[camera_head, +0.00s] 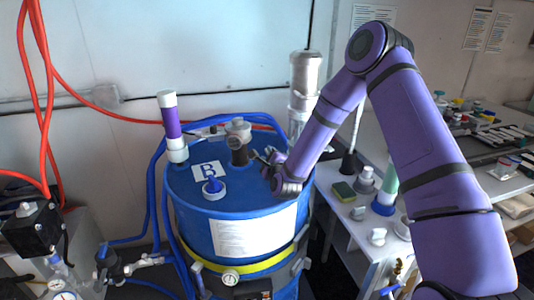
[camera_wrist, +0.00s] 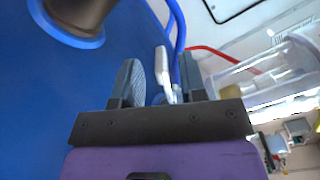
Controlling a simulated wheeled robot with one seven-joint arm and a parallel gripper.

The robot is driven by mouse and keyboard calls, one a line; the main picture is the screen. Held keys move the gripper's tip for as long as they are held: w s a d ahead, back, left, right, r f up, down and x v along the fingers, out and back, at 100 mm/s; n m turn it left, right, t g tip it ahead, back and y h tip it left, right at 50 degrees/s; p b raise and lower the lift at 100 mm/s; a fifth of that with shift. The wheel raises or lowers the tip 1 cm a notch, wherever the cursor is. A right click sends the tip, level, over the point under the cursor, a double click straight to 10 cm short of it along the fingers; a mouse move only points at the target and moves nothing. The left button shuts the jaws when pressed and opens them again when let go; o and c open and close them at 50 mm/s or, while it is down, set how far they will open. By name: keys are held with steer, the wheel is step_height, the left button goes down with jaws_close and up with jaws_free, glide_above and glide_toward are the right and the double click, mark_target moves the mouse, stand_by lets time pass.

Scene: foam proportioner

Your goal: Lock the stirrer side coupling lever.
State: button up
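The blue drum (camera_head: 190,215) stands in the middle of the head view, with a grey-topped, brown-necked fitting (camera_head: 238,140) on its lid. That may be the stirrer coupling, but I cannot tell for sure. My gripper (camera_head: 266,158) is low over the right rear of the lid, just right of this fitting. In the wrist view, my gripper (camera_wrist: 160,80) has its two fingers apart. A pale grey lever-like piece (camera_wrist: 163,72) shows between them, with gaps on both sides. I cannot tell its depth or whether it is the coupling lever. A dark cylinder (camera_wrist: 80,12) on a blue collar stands at upper left.
A purple-and-white cylinder (camera_head: 171,125) and a blue capped port (camera_head: 213,187) stand on the lid. A clear cylinder (camera_head: 303,80) rises behind my gripper. Blue hoses (camera_head: 153,190) loop around the drum. A cluttered bench (camera_head: 345,225) is at right.

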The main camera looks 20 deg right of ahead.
steer(key=shift+w, duration=1.25)
steer(key=shift+c, duration=0.4)
jaws_close()
steer(key=shift+r, duration=0.1)
steer(key=d+r+m, duration=0.1)
steer(key=m, duration=0.1)
steer(key=d+r+m, duration=0.1)
steer(key=m, duration=0.1)
steer(key=shift+d+r+m, duration=0.1)
steer(key=shift+r+m, duration=0.1)
steer(key=shift+m, duration=0.2)
steer(key=shift+d+r+m, duration=0.35)
steer(key=shift+d+m, duration=0.25)
steer(key=shift+m, duration=0.4)
steer(key=shift+d+r+m, duration=0.35)
steer(key=shift+d+m, duration=0.25)
steer(key=shift+m, duration=0.4)
steer(key=shift+o, duration=0.4)
jaws_free()
